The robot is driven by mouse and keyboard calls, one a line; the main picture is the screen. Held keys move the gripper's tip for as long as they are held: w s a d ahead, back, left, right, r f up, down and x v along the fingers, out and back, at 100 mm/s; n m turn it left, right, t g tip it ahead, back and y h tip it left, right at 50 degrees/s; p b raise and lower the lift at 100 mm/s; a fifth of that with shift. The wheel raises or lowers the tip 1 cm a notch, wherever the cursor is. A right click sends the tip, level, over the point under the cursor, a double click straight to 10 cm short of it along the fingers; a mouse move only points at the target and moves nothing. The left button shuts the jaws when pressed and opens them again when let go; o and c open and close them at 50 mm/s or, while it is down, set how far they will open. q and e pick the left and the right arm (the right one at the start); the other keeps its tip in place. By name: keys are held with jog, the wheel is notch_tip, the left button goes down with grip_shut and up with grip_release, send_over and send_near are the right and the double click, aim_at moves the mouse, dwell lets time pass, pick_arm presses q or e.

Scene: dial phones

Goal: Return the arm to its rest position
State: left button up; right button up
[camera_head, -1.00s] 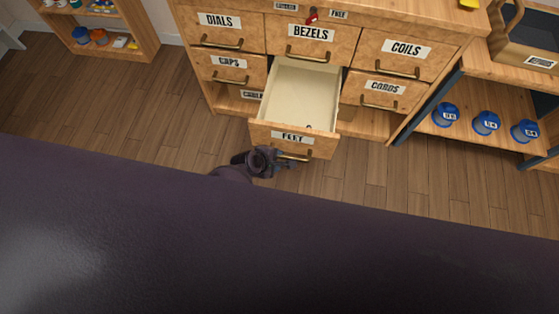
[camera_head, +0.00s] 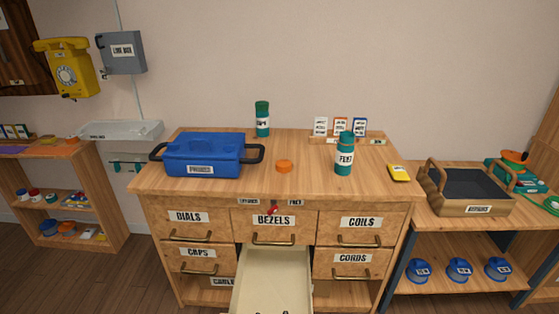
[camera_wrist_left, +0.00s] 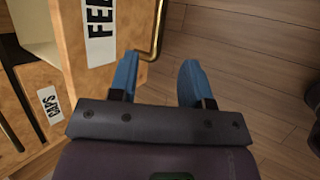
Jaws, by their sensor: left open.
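My left gripper (camera_wrist_left: 159,82) is open and empty in the left wrist view, its two blue fingers apart. The head view does not show either gripper or arm.
On the cabinet top (camera_head: 220,195) stand a blue box (camera_head: 203,152), an orange lid (camera_head: 284,166), a green FEET jar (camera_head: 345,155), another green jar (camera_head: 262,120) and a yellow item (camera_head: 399,172). A shelf with blue spools (camera_head: 459,270) is at right. Wooden floor (camera_wrist_left: 240,60) lies beside the gripper.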

pick_arm(q)
jog(key=w+a+r+m+t+y, duration=0.1)
jog(key=w+a+r+m+t, duration=0.15)
jog(key=r+m, duration=0.2)
jog(key=w+a+r+m+t, duration=0.1)
jog(key=w+a+r+m, duration=0.1)
jog(key=w+r+m, duration=0.3)
jog(key=s+a+r+m+t+y+p, duration=0.2)
jog(key=s+a+r+m, duration=0.25)
jog(key=r, duration=0.45)
jog(key=s+a+r+m+t+y+p, duration=0.1)
jog(key=s+a+r+m, duration=0.1)
jog(key=s+a+r, duration=0.3)
jog(key=s+r+m+p, duration=0.1)
jog(key=s+r, duration=0.2)
jog(key=s, duration=0.4)
jog(key=s+a+f+g, duration=0.1)
jog(key=s+a+f, duration=0.1)
jog(key=s, duration=0.9)
jog(key=shift+s+a+m+g+y+p, duration=0.25)
jog(key=shift+a+m+g+y+p, duration=0.1)
jog(key=shift+a+p, duration=0.15)
